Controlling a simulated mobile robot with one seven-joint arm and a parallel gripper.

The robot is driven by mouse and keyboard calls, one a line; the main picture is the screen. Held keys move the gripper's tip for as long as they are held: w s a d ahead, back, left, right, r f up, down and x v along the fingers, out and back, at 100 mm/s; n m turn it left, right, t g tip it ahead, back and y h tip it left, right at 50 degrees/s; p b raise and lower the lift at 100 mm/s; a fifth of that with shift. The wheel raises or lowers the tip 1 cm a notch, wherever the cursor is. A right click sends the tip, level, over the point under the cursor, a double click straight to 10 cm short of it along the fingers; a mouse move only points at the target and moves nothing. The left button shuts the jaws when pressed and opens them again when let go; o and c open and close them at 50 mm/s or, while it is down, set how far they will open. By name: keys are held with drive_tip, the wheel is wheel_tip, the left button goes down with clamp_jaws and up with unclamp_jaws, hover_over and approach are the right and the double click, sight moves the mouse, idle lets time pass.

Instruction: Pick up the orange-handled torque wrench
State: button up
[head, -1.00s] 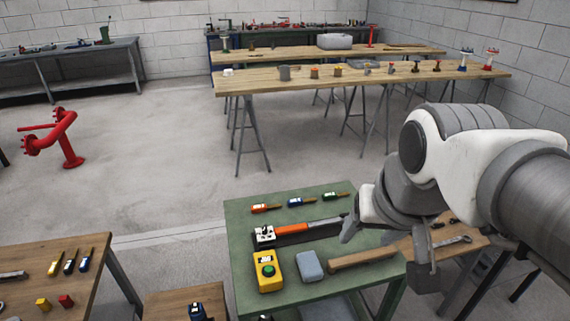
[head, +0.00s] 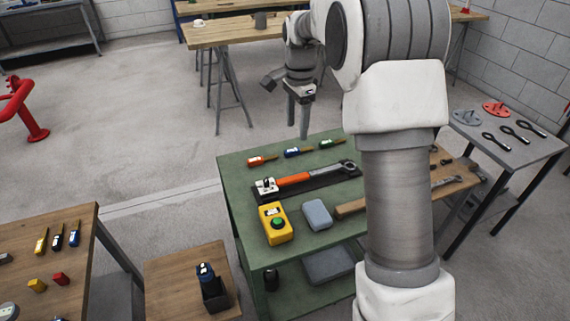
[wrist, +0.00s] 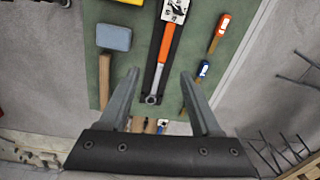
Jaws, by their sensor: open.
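The orange-handled torque wrench (head: 293,179) lies on a dark mat (head: 318,184) on the green table (head: 232,185). In the head view its black-and-white end points left and its grey ring end points right. My gripper (head: 287,104) is open and empty, above and beyond the table's far edge in that picture. In the wrist view the wrench (wrist: 167,42) runs down the middle, with its ring end appearing between the two open fingers of my gripper (wrist: 158,74). The fingers are apart from it.
Small red, blue and green-marked tools (head: 297,152) lie behind the wrench. My arm hides the table's right part.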

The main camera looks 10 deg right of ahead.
drive_tip(key=m, duration=0.2)
hover_over(292, 177)
wheel_tip(292, 177, down, 6)
drive_tip(key=r, duration=0.1)
drive_tip(key=shift+g, duration=0.3)
drive_tip(key=f+b, duration=0.1)
drive_tip(key=f, duration=1)
drive_tip(key=shift+s+d+f+b, duration=0.1)
drive_tip(key=shift+s+f+b, duration=0.1)
drive_tip(key=shift+b, duration=0.2)
drive_tip(key=shift+w+f+b, duration=0.1)
drive_tip(key=shift+f+b, duration=0.25)
drive_tip(key=shift+f, duration=2.6)
clamp_jaws()
drive_tip(key=shift+r, duration=0.15)
